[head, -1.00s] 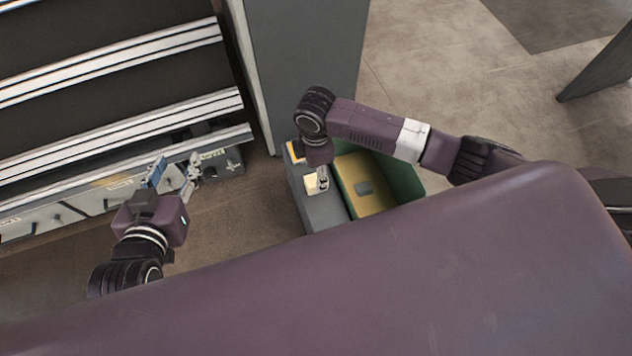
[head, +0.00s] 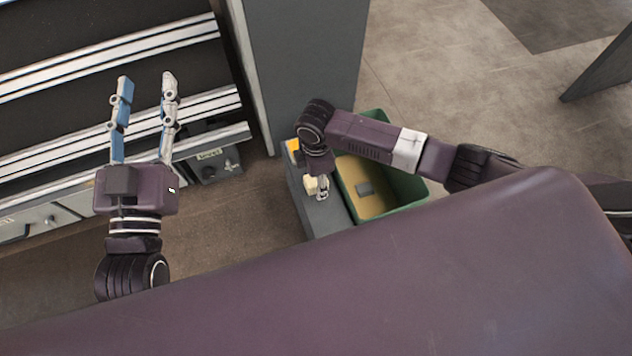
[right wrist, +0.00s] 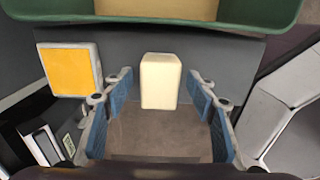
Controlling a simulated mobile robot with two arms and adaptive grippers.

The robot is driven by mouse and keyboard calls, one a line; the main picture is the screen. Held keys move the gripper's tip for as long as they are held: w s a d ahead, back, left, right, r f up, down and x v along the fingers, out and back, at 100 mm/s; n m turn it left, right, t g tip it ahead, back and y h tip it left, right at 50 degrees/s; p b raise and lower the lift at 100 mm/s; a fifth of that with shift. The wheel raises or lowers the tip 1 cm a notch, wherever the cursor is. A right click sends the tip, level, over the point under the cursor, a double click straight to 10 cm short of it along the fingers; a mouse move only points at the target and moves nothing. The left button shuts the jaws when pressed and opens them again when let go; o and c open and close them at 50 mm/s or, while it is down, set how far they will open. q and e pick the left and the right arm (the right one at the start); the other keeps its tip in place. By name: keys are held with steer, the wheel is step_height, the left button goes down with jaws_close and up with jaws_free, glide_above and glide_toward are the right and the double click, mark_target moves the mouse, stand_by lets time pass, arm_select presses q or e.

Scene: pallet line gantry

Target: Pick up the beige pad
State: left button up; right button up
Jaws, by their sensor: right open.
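The beige pad (right wrist: 160,80) is a pale upright block on the grey surface. In the right wrist view it shows between the fingertips of my right gripper, with a gap on each side. In the head view the pad (head: 310,185) is next to my right gripper (head: 322,188). My right gripper is open and empty, its blue-lined fingers either side of the pad. My left gripper (head: 146,78) is open and empty, its two long fingers spread over the slatted line at the left, away from the pad.
A yellow-orange pad (right wrist: 70,69) lies on the same grey stand (head: 325,217), left of the beige one. A grey post (head: 300,70) rises behind.

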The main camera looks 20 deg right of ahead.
steer(key=c, duration=1.2)
steer(key=shift+c, duration=0.2)
steer(key=shift+r, duration=0.1)
